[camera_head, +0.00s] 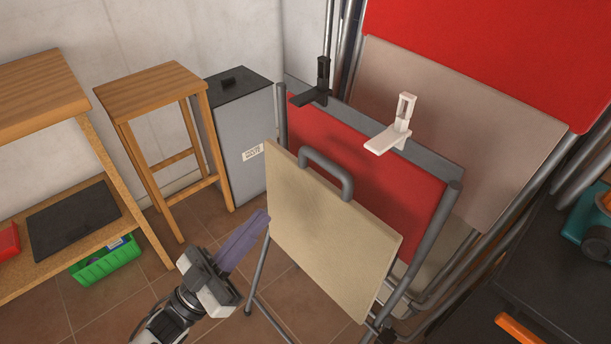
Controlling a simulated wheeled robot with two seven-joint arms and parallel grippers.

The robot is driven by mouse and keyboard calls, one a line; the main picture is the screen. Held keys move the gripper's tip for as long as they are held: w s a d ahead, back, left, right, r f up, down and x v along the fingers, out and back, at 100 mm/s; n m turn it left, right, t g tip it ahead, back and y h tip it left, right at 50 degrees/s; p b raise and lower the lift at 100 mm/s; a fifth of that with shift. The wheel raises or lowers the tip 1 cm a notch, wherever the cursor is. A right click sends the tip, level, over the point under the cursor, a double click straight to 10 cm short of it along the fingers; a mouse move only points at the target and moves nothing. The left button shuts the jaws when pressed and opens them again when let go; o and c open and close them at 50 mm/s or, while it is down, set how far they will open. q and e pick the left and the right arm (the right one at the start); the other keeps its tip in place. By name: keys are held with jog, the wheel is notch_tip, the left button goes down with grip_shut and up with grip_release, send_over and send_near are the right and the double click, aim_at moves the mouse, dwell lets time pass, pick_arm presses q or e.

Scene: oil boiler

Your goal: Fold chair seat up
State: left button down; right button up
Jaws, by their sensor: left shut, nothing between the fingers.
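The folding chair (252,283) stands right of centre with a grey tubular frame. Its beige seat panel (325,235) is tilted steeply up, with a grey tube handle (330,172) at its top edge. A red backrest panel (375,170) shows behind it. My left gripper (254,226) comes in from the bottom and is shut and empty, with its purple-grey fingers beside the seat's left edge. I cannot tell whether the fingertips touch the panel. My right gripper is not in view.
A wooden stool (152,85) and a grey bin (240,135) stand behind left. A wooden shelf (40,95) is at far left, with a green crate (105,262) low down. Larger red and beige panels (480,60) stand behind the chair. Tiled floor is free around my left gripper.

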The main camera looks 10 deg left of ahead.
aim_at(305, 176)
pick_arm(q)
jog(key=shift+w+d+f+x, duration=0.1)
jog(key=shift+w+f+x, duration=0.2)
jog(key=shift+x, duration=1.8)
jog(key=shift+w+d+f+x, duration=0.1)
jog(key=shift+f+x, duration=0.35)
jog(key=shift+x, duration=1.65)
jog(key=shift+w+d+f+x, duration=0.1)
jog(key=shift+w+f+x, duration=0.2)
jog(key=shift+x, duration=1.75)
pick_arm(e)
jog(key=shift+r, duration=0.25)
pick_arm(q)
jog(key=shift+s, duration=0.1)
